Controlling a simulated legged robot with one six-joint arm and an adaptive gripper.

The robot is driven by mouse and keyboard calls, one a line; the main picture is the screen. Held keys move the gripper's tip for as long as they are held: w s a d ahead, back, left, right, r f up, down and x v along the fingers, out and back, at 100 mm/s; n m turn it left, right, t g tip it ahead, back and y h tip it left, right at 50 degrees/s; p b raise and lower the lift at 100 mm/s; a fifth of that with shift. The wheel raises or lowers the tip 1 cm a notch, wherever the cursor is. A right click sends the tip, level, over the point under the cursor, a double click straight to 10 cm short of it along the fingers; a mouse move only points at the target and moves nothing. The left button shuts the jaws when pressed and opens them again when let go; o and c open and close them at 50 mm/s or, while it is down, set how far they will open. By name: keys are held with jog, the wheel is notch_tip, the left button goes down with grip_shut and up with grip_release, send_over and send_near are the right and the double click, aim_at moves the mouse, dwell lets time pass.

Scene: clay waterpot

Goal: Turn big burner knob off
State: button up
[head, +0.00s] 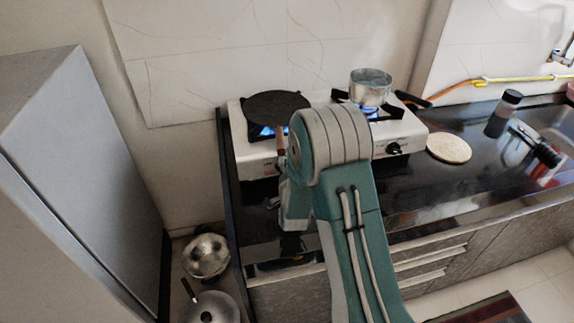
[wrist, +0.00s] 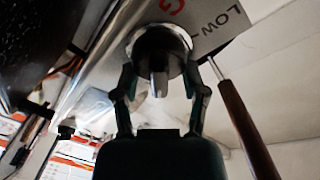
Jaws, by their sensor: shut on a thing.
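In the wrist view, my gripper (wrist: 160,73) has one finger on each side of a metallic burner knob (wrist: 159,58) with a raised middle grip. It is shut on this knob on the stove's front panel. The word LOW is printed to the right of the knob. In the head view, my arm hides this knob and the fingertips. The white stove (head: 241,158) has a dark flat pan (head: 275,106) on its left burner, with a blue flame (head: 264,131) lit under it.
A metal pot (head: 370,87) stands on the right burner, also over a blue flame. A black knob (head: 393,149) shows at the stove's right front. The pan's brown handle (wrist: 246,130) passes close right of my gripper. A flatbread (head: 449,148) lies on the counter.

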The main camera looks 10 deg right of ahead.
jog(key=m, duration=0.2)
jog(key=m+g, duration=0.1)
jog(key=m, duration=0.2)
jog(key=shift+d+f+h, duration=0.2)
jog(key=shift+h, duration=0.1)
jog(key=shift+s+f+m+g, duration=0.1)
jog(key=shift+f+m+g, duration=0.15)
jog(key=shift+m, duration=0.85)
jog(key=shift+s+f+m+g, duration=0.15)
jog(key=shift+m+g, duration=0.2)
jog(key=shift+m, duration=0.75)
jog(key=shift+f, duration=0.1)
jog(key=o, duration=1.1)
jog(key=shift+w+d, duration=0.1)
jog(key=shift+s, duration=0.2)
jog(key=v, duration=1.1)
jog(key=shift+s+a, duration=0.2)
jog(key=shift+a, duration=0.1)
